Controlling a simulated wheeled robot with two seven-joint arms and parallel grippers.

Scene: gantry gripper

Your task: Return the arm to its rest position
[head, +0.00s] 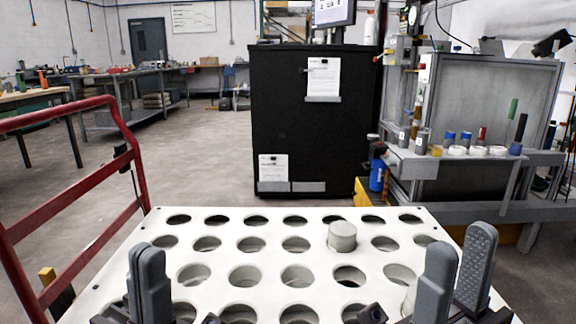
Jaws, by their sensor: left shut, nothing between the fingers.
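My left gripper (146,262) is at the lower left, fingers pointing up and pressed together, with nothing seen between them. It stands in front of the near left part of a white plate with rows of round holes (222,262). My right gripper (460,256) is at the lower right, in front of the plate's near right corner. Its two fingers are apart with no object seen between them. Only the ends of both arms show; the rest is out of frame below.
A grey cylinder (342,236) stands in one plate hole. Another pale piece (408,301) is partly hidden beside my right gripper. A red rail (75,115) runs along the left. A black cabinet (310,130) and a grey machine (480,110) stand behind. Open floor lies at mid-left.

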